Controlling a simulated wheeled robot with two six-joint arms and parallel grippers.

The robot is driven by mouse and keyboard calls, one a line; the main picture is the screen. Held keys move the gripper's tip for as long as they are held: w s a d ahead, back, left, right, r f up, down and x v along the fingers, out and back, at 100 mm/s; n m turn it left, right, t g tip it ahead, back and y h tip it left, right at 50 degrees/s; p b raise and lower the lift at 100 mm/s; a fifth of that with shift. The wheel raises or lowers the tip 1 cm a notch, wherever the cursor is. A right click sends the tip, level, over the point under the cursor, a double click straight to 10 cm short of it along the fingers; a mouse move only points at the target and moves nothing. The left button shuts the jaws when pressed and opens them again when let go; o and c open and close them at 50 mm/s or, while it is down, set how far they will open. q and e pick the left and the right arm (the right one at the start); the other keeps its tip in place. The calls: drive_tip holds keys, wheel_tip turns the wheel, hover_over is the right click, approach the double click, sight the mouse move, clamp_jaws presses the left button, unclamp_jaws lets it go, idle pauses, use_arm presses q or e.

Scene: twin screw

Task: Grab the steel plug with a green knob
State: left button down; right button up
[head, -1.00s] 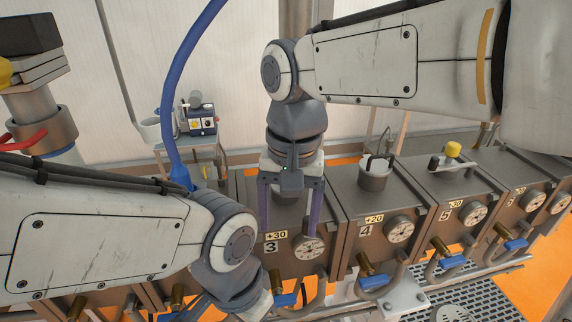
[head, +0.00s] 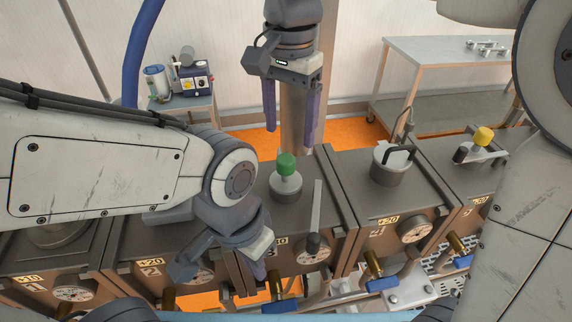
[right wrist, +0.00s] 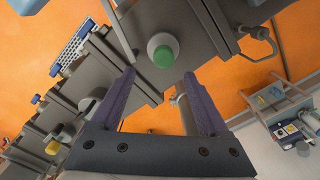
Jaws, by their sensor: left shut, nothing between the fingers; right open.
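The steel plug (head: 286,190) with a green knob (head: 286,165) stands upright in the top of the box marked 3. In the right wrist view the green knob (right wrist: 163,56) shows beyond the fingertips, a little left of the middle between them. My right gripper (head: 291,128) hangs above and behind the plug, fingers pointing down, open and empty. It also shows in the right wrist view (right wrist: 158,78). My left gripper (head: 258,272) is low in front of the boxes, left of the plug, shut and partly hidden by its own wrist.
A steel plug with a black handle (head: 392,160) stands on box 4, and a yellow-knobbed clamp (head: 482,140) on the box right of it. A grey lever (head: 316,215) rises right of the green-knobbed plug. A steel table (head: 440,60) stands behind.

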sight(286, 158)
wheel_tip(286, 158, down, 3)
drive_tip(key=shift+r, duration=0.1)
drive_tip(key=f, duration=0.1)
drive_tip(key=f+p, duration=0.1)
drive_tip(key=f, duration=0.2)
drive_tip(key=shift+a+f+p, duration=0.15)
drive_tip(key=shift+a+p, duration=0.15)
drive_tip(key=shift+w+f, duration=0.1)
drive_tip(key=shift+f, duration=0.35)
clamp_jaws()
